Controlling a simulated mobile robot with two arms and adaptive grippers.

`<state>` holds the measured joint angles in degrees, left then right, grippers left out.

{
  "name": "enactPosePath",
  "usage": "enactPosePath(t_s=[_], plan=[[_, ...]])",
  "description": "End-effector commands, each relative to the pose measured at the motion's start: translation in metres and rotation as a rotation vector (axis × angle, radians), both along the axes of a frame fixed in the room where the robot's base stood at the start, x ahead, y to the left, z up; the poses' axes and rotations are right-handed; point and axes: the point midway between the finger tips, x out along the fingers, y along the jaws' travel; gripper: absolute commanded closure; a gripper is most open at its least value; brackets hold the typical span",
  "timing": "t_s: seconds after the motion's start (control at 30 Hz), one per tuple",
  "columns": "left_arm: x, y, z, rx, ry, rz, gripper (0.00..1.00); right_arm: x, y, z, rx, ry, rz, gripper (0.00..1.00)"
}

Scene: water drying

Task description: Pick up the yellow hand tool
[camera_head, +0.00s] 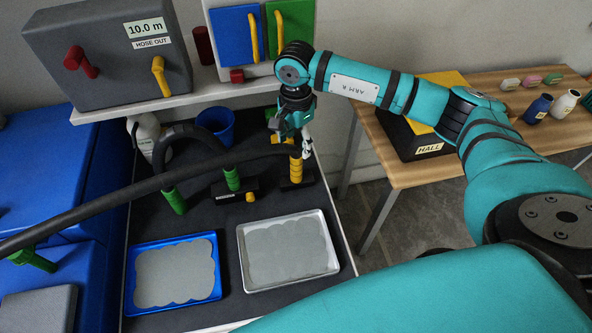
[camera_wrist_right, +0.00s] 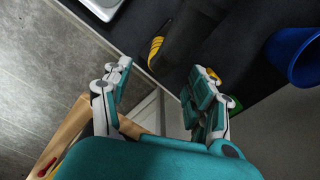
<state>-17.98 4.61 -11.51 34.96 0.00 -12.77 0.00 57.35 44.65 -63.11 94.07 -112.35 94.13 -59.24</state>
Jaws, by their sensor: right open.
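The yellow hand tool (camera_head: 296,169) has a ribbed yellow handle with dark bands and stands upright on a small black block on the dark bench top. A thick black hose crosses in front of its upper part. My right gripper (camera_head: 304,146) is just above and beside the handle top. In the right wrist view the fingers of my right gripper (camera_wrist_right: 160,85) are spread, with nothing held between them. The yellow handle (camera_wrist_right: 156,50) shows there beyond the fingertips, partly hidden by the dark hose (camera_wrist_right: 192,32). My left gripper is not in view.
A blue cup (camera_head: 216,122) and a white bottle (camera_head: 146,132) are behind. A blue tray (camera_head: 133,284) and a white tray (camera_head: 333,262) lie in front. A wooden table (camera_head: 486,83) is at right.

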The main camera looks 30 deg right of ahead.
Motion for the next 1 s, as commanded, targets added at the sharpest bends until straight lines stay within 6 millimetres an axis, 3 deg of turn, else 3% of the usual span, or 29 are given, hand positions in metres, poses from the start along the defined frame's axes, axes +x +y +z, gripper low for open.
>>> enactPosePath(t_s=[0.2, 0.47, 0.6, 0.73, 1.0], plan=[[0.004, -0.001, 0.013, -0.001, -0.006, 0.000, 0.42, -0.001, 0.000, -0.037, 0.000, 0.004, -0.001, 0.41], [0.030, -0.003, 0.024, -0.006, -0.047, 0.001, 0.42, -0.001, 0.000, -0.056, 0.001, 0.003, 0.000, 0.41], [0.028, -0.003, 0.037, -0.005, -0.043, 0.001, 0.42, -0.004, -0.001, -0.076, 0.001, 0.005, -0.001, 0.41], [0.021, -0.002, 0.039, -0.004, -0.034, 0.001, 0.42, -0.003, -0.001, -0.094, 0.002, 0.002, -0.001, 0.41], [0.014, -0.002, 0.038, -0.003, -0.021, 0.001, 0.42, -0.002, -0.001, -0.101, 0.001, -0.001, 0.002, 0.41]])
